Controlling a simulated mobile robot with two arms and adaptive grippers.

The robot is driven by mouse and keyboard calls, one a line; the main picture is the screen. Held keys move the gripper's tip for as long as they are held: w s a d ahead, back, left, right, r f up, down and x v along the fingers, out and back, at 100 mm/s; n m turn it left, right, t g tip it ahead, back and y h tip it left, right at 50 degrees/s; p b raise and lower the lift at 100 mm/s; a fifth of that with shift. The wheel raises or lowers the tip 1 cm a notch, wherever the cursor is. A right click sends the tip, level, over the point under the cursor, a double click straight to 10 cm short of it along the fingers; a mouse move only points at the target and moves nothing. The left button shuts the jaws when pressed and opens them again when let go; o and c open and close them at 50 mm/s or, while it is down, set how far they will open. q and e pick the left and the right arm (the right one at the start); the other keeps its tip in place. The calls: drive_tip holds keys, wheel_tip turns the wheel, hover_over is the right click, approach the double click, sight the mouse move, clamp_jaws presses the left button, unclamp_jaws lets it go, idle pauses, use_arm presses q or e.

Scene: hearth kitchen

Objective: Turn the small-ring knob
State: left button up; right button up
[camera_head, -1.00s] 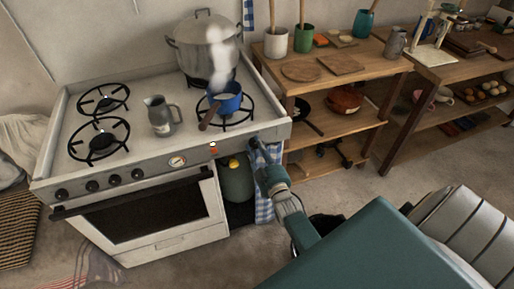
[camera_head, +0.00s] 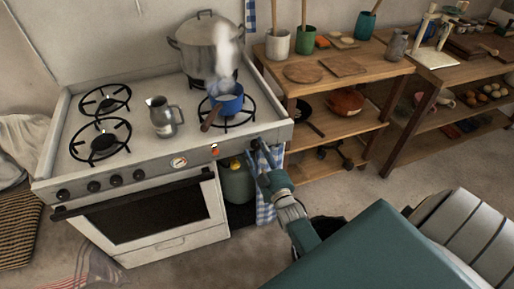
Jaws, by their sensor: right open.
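A white stove has several dark knobs along the left of its front panel, the nearest group around one knob (camera_head: 115,180). Another dark shape, which looks like a knob (camera_head: 256,143), is at the panel's right end. My right gripper (camera_head: 262,152) is open at that right end, its fingertips close to this shape; I cannot tell whether they touch it. The fingers partly hide that spot. I cannot tell which knob belongs to the small ring. My left gripper is not in view.
A blue pan (camera_head: 227,103) and a large steaming pot (camera_head: 208,50) stand on the back and right burners. A grey jug (camera_head: 163,118) stands mid-stove. A checked cloth (camera_head: 264,205) hangs beside my right gripper, before a green gas bottle (camera_head: 237,182). Wooden shelves (camera_head: 345,75) stand to the right.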

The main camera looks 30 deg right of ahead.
drive_tip(key=v, duration=1)
drive_tip(key=shift+r, duration=0.15)
drive_tip(key=shift+a, duration=0.15)
drive_tip(key=w+d+m+b, duration=0.1)
drive_tip(key=w+m, duration=0.2)
drive_tip(key=w, duration=0.1)
drive_tip(key=w+d+m+b, duration=0.1)
drive_tip(key=w+m, duration=0.2)
drive_tip(key=m, duration=0.1)
drive_tip(key=w+d+f+m+b, duration=0.1)
drive_tip(key=w+m, duration=0.2)
drive_tip(key=w, duration=0.1)
drive_tip(key=shift+w+d+m, duration=0.15)
drive_tip(key=shift+w+m, duration=0.25)
